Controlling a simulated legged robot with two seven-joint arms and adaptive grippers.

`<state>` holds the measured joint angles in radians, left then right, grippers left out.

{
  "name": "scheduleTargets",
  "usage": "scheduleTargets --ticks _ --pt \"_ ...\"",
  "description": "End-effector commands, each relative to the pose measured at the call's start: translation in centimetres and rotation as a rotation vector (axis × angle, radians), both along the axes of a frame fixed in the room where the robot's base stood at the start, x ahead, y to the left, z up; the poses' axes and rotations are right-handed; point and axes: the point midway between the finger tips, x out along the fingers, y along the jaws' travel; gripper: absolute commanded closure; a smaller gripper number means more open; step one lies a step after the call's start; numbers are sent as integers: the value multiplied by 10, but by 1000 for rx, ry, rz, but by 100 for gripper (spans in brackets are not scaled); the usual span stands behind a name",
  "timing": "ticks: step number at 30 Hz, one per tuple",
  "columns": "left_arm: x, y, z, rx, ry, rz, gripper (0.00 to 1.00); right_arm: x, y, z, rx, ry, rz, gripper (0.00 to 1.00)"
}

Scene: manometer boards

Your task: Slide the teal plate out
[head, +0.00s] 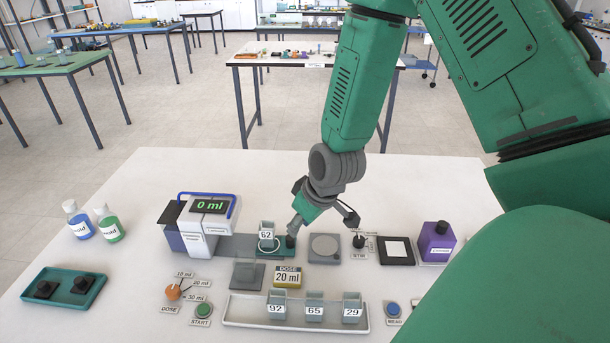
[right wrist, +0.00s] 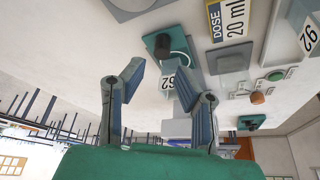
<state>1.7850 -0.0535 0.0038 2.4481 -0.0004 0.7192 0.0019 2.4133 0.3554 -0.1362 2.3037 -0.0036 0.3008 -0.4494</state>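The teal plate (head: 268,254) lies at the end of a grey track right of the dosing machine, with a dark knob (head: 291,241) at its right end. A clear beaker labelled 62 (head: 266,234) stands on it. In the right wrist view the plate (right wrist: 178,37), its knob (right wrist: 162,45) and the beaker (right wrist: 168,82) show ahead of the fingers. My right gripper (head: 322,226) is open and empty, just above and beside the knob. Its two fingers show spread apart in the right wrist view (right wrist: 161,78). My left gripper is not in view.
The dosing machine (head: 205,222) reads 0 ml. A grey stirrer plate (head: 324,248) is close right of the knob. A white tray (head: 240,312) with beakers 92, 65 and 29 lies in front, behind it a DOSE 20 ml sign (head: 287,277). A purple bottle (head: 436,241) stands right.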

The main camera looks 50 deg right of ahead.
Motion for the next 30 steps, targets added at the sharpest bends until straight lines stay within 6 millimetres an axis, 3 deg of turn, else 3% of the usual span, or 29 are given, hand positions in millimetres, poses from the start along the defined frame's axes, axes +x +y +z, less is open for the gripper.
scheduleTargets --ticks 3,9,30 --pt "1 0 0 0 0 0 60 -7 -1 20 1 -2 -1 72" --pt "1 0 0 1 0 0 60 -15 -2 37 2 2 -1 72" --pt "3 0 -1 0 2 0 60 -17 -2 40 1 3 -1 72"
